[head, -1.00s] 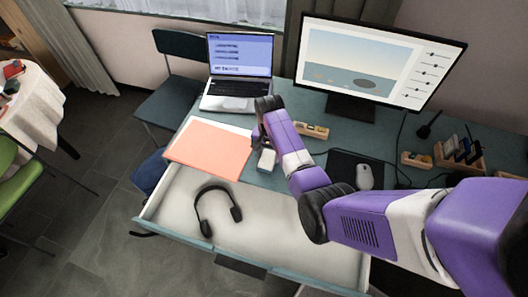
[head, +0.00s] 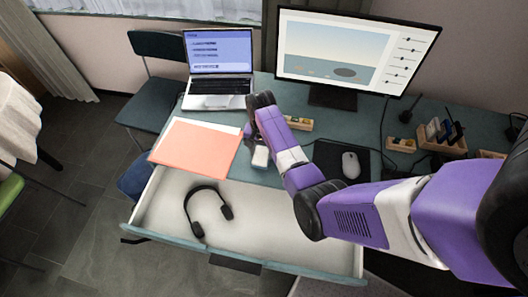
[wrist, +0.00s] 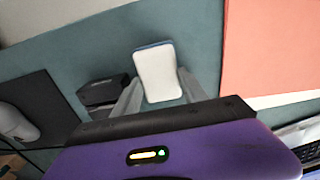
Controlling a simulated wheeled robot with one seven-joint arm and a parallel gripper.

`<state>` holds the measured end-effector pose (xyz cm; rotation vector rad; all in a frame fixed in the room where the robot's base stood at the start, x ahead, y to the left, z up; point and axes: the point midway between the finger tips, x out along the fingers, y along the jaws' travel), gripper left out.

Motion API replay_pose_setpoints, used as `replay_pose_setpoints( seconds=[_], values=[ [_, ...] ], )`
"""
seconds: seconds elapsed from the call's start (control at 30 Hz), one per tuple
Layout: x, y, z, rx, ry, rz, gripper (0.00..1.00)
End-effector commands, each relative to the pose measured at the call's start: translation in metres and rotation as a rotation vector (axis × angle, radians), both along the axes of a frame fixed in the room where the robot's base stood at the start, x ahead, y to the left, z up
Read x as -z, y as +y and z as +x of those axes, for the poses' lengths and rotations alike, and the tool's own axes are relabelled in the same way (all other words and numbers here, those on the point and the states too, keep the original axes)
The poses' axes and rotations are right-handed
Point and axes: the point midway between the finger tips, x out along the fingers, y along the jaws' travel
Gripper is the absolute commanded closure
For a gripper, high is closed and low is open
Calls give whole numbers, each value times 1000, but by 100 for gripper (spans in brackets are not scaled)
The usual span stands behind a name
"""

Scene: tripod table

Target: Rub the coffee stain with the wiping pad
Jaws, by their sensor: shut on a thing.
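My gripper (wrist: 158,88) is shut on the wiping pad (wrist: 157,72), a small white block with a blue edge. The pad sits between the two grey fingers in the wrist view. In the head view, the pad (head: 261,157) shows as a white end below my gripper (head: 256,145), over the front part of the teal desk, right of the orange folder. I cannot tell whether the pad touches the desk. I cannot make out a coffee stain in either view; the arm and gripper hide part of the desk.
The orange folder (head: 198,151) lies left of the gripper. An open drawer (head: 274,231) below holds a headset (head: 206,209). A laptop (head: 220,75), monitor (head: 353,50), wooden tray (head: 300,123) and mouse (head: 351,165) stand around. A small black object (wrist: 103,92) is beside the left finger.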

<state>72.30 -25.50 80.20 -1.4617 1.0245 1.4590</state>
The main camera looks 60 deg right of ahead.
Motion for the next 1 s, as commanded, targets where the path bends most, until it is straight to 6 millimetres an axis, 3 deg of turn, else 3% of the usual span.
replay_pose_setpoints(
  seconds=[1.0],
  values=[
    [7, 26, 59, -5, 4, 6, 82]
  ],
)
